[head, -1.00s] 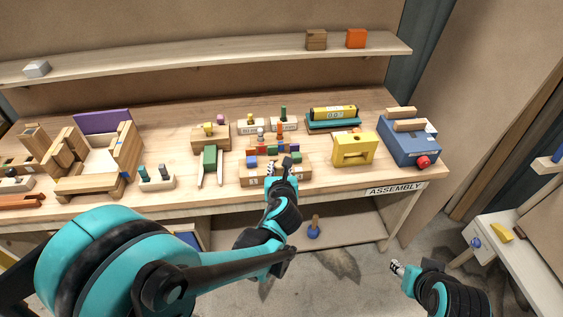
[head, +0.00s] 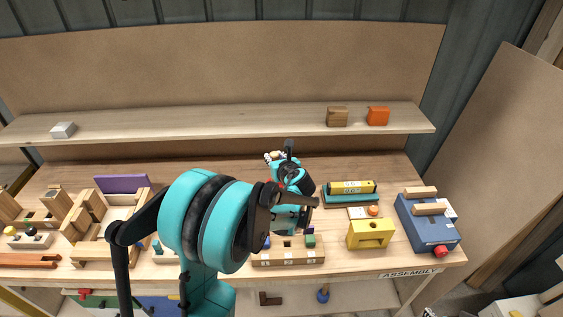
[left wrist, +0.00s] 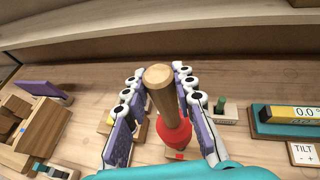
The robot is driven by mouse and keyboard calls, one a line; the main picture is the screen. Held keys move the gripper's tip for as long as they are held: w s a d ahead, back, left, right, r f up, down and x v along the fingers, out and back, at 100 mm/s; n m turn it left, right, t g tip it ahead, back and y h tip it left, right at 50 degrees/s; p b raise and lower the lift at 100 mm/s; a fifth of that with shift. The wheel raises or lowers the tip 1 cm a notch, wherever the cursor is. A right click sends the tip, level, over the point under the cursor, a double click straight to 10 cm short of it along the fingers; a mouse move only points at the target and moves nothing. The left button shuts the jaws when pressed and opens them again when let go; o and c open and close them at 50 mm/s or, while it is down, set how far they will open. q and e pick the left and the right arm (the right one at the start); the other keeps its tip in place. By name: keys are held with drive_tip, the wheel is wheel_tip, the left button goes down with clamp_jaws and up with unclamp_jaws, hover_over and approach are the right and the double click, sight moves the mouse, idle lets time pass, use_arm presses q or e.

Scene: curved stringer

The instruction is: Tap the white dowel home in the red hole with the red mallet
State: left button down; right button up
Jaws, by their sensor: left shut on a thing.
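The red mallet (left wrist: 175,138) is in my left gripper, its wooden handle (left wrist: 159,78) between the fingers and its red head lower in the left wrist view. In the head view my left gripper (head: 279,158) is raised above the back of the bench, in front of the shelf. A wooden block (head: 288,258) with labels on its front and coloured pieces on top stands at the front of the bench, partly behind my left arm. I cannot make out the white dowel or the red hole. Only a small bit of what may be my right gripper (head: 429,313) shows at the bottom edge.
A yellow block (head: 370,234), a teal stand with a yellow level (head: 351,188) and a blue box (head: 427,223) stand right of my arm. A wooden tray and a purple panel (head: 122,184) are at left. A shelf (head: 210,128) spans the back, mostly clear.

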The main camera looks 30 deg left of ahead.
use_arm(q)
drive_tip(key=shift+w+a+r, duration=0.1)
drive_tip(key=shift+r, duration=0.05)
drive_tip(key=shift+s+d+r, duration=0.2)
drive_tip(key=shift+s+d, duration=0.05)
drive_tip(key=shift+a+f+b, duration=0.1)
drive_tip(key=shift+f+b, duration=0.1)
drive_tip(key=shift+b, duration=0.1)
drive_tip(key=shift+w+f+b, duration=0.1)
drive_tip(key=shift+f+b, duration=0.2)
drive_tip(key=shift+f, duration=0.05)
drive_tip(key=shift+f+b, duration=0.8)
drive_tip(key=shift+f, duration=0.25)
